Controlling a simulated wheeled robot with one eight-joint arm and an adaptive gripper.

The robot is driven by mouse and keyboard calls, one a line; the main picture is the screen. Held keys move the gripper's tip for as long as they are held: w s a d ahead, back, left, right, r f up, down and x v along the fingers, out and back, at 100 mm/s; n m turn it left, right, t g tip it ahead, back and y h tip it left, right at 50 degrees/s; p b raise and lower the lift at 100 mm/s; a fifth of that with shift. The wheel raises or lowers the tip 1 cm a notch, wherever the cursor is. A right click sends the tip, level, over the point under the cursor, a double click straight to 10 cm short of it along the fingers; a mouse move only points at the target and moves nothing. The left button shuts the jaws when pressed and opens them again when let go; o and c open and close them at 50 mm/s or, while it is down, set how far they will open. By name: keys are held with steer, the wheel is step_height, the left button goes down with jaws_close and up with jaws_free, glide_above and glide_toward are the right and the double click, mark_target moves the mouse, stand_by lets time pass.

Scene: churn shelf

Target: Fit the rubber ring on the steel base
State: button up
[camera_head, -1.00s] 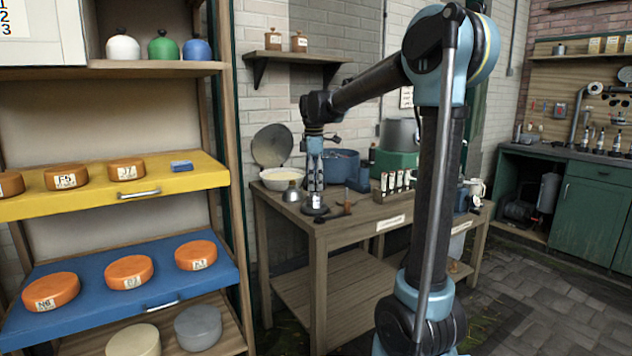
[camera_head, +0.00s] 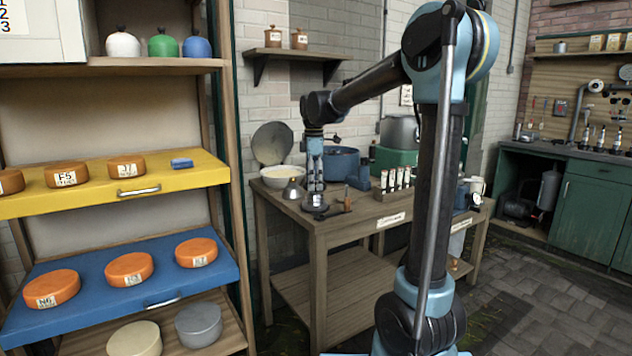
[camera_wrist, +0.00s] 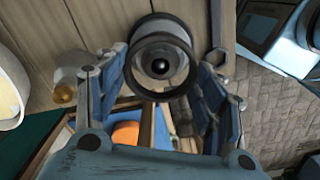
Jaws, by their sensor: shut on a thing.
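The steel base stands upright on the table near its front left corner; in the wrist view its round steel face (camera_wrist: 162,62) has a dark knob at the centre. A black rubber ring (camera_wrist: 161,95) circles the steel face in that view. My gripper (camera_head: 316,188) points down over the base, and its blue fingers (camera_wrist: 163,72) are closed on the ring from both sides. In the head view the base (camera_head: 317,209) is small and partly hidden by the fingers. I cannot tell whether the ring is fully seated.
A white bowl (camera_head: 276,178), a steel funnel-like piece (camera_head: 292,190) and a blue pot (camera_head: 341,163) stand close behind. A small brown-handled piece (camera_head: 347,203) lies right of the base. A rack of bottles (camera_head: 396,179) stands further right. The shelf's blue tray (camera_head: 75,258) juts out at left.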

mark_target(314, 192)
steer(key=shift+f, duration=2.45)
stand_by(1.3)
steer(key=o, duration=0.9)
steer(key=shift+o, duration=0.2)
steer(key=o, duration=0.3)
steer(key=shift+o, duration=0.2)
steer(key=shift+r, duration=0.1)
steer(key=shift+r, duration=4.25)
steer(key=shift+s, duration=0.1)
